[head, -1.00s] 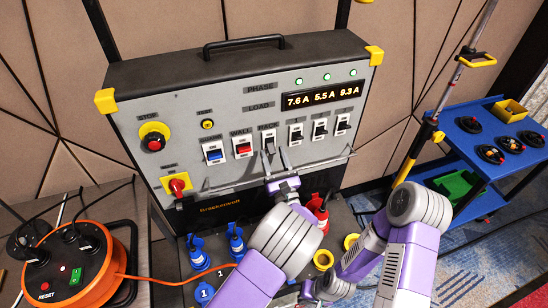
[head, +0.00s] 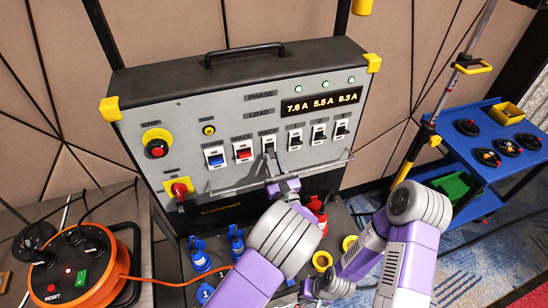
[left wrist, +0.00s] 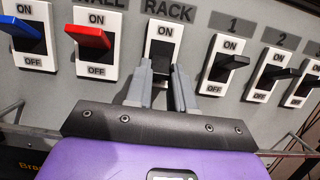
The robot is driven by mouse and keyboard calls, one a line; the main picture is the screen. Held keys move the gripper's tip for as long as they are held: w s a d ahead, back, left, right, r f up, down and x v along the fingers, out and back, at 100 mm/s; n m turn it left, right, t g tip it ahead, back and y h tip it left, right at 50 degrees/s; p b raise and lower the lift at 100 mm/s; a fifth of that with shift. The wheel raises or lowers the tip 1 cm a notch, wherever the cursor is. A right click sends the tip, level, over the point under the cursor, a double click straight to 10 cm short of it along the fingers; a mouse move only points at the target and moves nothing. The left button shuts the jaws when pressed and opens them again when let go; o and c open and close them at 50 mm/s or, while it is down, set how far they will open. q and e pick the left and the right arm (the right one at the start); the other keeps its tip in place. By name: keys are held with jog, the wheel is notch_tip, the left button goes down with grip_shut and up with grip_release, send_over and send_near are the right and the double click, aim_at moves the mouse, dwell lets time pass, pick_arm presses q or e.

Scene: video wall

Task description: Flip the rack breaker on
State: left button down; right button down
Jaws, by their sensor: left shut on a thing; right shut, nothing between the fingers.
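The grey breaker panel (head: 190,111) stands upright with a row of labelled switches. The rack breaker (head: 269,142) is the third large switch, right of the red wall breaker; it also shows in the left wrist view (left wrist: 162,30). My left gripper (head: 270,157) is in front of it, and its two grey fingertips (left wrist: 163,74) are shut on the dark rack lever low in the switch opening. The fingers hide the lower part of the plate and most of the lever. My right gripper (head: 304,290) is low near the sockets, shut and empty, partly hidden by my left arm.
A blue breaker (left wrist: 24,32) and the red wall breaker (left wrist: 88,36) are left of the rack breaker; black numbered breakers (left wrist: 232,62) are close on the right. A thin rail (head: 330,166) runs below the switches. An orange cable reel (head: 72,275) and a blue cart (head: 470,146) flank the panel.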

aim_at(270, 148)
pick_arm(q)
notch_tip(270, 148, up, 4)
jog(key=g+h+p, duration=0.1)
jog(key=g+p, duration=0.3)
jog(key=p, duration=0.2)
jog(key=g+h+p, duration=0.1)
jog(key=g+p, duration=0.2)
jog(key=p, duration=0.3)
jog(key=shift+r+g+h+p, duration=0.1)
jog(key=shift+g+h+p, duration=0.2)
jog(key=shift+g+p, duration=0.1)
jog(key=shift+w+r+g+h+p, duration=0.15)
jog(key=shift+g+h+p, duration=0.15)
jog(key=shift+g+p, duration=0.75)
jog(key=c, duration=1)
grip_release()
jog(key=shift+o, duration=0.2)
jog(key=v, duration=0.7)
jog(key=shift+s, duration=0.3)
